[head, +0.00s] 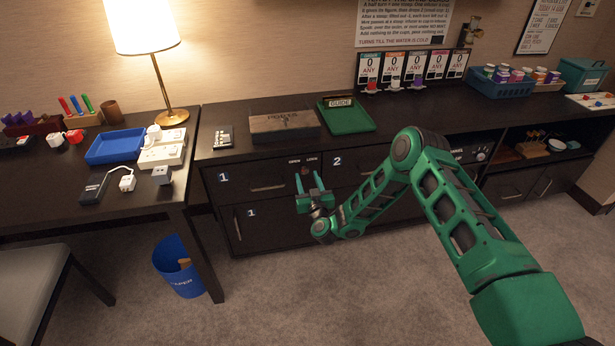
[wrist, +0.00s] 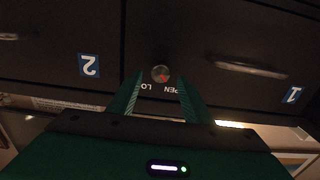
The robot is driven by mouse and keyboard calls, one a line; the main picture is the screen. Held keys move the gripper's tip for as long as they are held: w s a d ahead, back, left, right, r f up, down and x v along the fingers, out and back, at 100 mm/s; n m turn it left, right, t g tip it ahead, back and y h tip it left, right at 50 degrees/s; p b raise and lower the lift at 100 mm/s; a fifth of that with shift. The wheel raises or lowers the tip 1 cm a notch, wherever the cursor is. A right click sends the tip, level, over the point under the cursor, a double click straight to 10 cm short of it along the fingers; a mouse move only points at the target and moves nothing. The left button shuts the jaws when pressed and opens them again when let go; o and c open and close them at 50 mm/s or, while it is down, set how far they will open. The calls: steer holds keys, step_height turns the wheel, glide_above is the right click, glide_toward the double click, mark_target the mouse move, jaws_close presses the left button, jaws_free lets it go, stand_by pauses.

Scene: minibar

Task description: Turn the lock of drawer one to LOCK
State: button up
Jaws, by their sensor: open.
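Drawer one (head: 262,178) is a dark drawer front with a blue "1" label and a bar handle, left of drawer two (head: 345,166). Both look shut. In the wrist view, which is upside down, the lock (wrist: 161,74) is a small round knob with a reddish mark, beside partly hidden lettering. In the head view, OPEN and LOCK lettering shows just above the lock. My green gripper (head: 312,190) is in front of the lock. In the wrist view its two open fingers (wrist: 160,95) stand on either side of the lock, with nothing between them; contact cannot be told. The knob's exact direction is unclear.
A wooden box (head: 284,126), a green tray (head: 347,117) and a small remote-like pad (head: 223,137) lie on the cabinet top. A desk with a lamp (head: 161,60) and a blue tray (head: 115,146) stands left. A blue bin (head: 178,268) is on the floor. The front carpet is clear.

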mark_target(304, 170)
steer(key=shift+x, duration=1.45)
